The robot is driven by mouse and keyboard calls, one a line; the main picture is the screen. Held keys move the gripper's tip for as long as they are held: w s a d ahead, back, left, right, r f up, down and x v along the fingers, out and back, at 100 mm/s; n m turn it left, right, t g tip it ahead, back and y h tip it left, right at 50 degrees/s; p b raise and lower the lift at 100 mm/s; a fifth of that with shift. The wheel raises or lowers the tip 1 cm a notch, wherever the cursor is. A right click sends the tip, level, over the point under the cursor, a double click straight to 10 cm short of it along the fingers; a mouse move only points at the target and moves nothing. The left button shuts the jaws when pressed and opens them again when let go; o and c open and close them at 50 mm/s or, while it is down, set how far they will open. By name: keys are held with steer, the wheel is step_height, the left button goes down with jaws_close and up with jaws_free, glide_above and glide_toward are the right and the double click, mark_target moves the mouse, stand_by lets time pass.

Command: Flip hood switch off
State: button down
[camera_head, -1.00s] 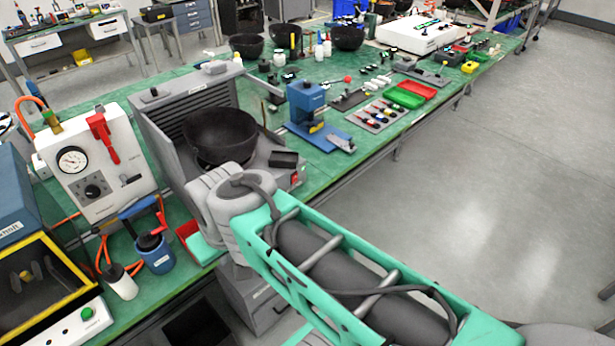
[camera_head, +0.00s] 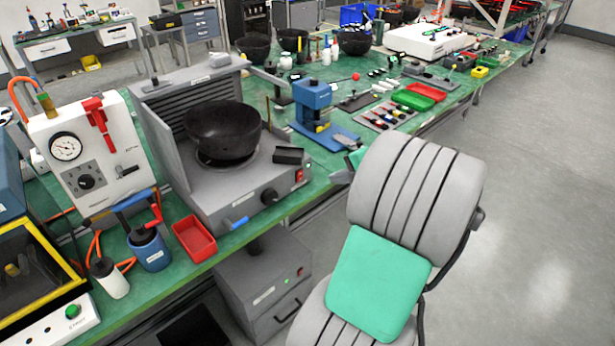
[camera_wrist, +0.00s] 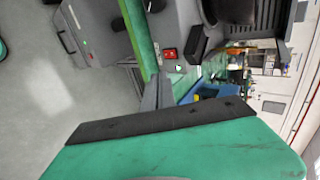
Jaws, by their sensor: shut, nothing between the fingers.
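The grey hood unit (camera_head: 235,185) stands on the green bench with a black bowl (camera_head: 222,130) in it. Its red switch (camera_head: 299,175) is at the right end of its front face. The switch also shows in the wrist view (camera_wrist: 170,54), lit red in a dark frame; I cannot tell which way its rocker is tipped. My gripper (camera_head: 341,177) is to the right of the switch, mostly hidden behind my arm. In the wrist view my gripper (camera_wrist: 158,82) shows its grey fingers shut and empty, pointing at the switch panel with a gap between.
A black block (camera_head: 289,155) sits on the hood unit above the switch. A black knob (camera_head: 268,196) and a blue handle (camera_head: 238,223) are on its front. A blue press (camera_head: 311,105) stands behind on the bench. A red tray (camera_head: 195,238) lies at the left. Floor to the right is clear.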

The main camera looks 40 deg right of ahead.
steer(key=p, duration=0.1)
glide_toward(301, 174)
steer(key=x, duration=0.5)
steer(key=shift+s+a+f, duration=0.15)
steer(key=shift+a+f, duration=0.05)
steer(key=shift+f, duration=0.15)
steer(key=shift+w, duration=0.5)
steer(key=shift+d+r, duration=0.1)
